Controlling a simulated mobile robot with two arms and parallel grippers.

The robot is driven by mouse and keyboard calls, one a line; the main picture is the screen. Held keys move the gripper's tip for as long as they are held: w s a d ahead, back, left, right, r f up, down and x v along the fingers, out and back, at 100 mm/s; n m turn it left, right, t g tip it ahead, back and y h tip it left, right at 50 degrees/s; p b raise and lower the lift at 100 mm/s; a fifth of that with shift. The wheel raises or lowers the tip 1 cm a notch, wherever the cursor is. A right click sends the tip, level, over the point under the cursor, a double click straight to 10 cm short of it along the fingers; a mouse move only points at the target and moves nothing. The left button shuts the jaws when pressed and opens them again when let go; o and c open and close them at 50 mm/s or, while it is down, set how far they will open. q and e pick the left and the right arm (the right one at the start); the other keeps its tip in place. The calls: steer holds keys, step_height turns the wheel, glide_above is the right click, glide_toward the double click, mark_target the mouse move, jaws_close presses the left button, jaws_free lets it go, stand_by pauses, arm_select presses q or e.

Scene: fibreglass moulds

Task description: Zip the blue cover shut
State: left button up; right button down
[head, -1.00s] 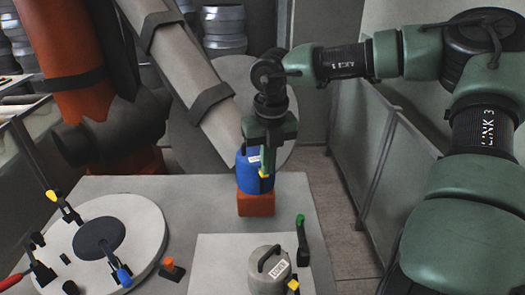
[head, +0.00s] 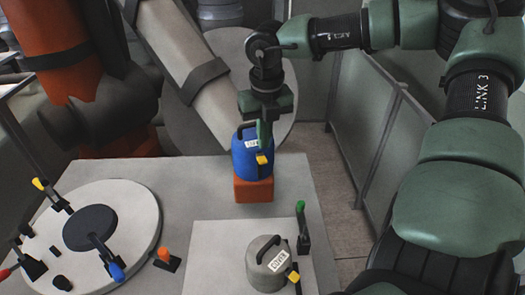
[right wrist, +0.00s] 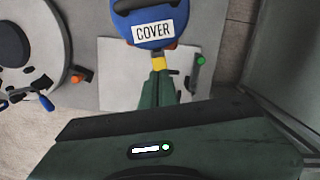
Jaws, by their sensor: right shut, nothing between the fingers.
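The blue cover (head: 243,161) is a rounded bag with a black handle and a white label, standing on an orange block (head: 254,190). It also shows at the top of the right wrist view (right wrist: 152,9), where the label reads COVER. A yellow tab (head: 262,159) sits on its right front side and shows in the right wrist view (right wrist: 158,65). My right gripper (head: 264,145) is shut and empty, its fingertips beside the cover just above the tab. In the right wrist view its green fingers (right wrist: 157,88) point at the tab; whether they touch it I cannot tell. My left gripper is not in view.
A grey lidded pot (head: 268,268) stands on a pale plate beside a green-tipped clamp (head: 302,225). A round white disc (head: 130,205) with several clamps lies at left. An orange robot arm (head: 60,60) stands behind. A panel wall (head: 350,130) is at right.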

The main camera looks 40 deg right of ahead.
mark_target(263, 160)
step_height(263, 160, down, 3)
steer(key=shift+f+b, duration=0.2)
steer(key=shift+b, duration=0.2)
steer(key=shift+w+d+f, duration=0.1)
steer(key=shift+w+f, duration=0.1)
steer(key=shift+f, duration=0.55)
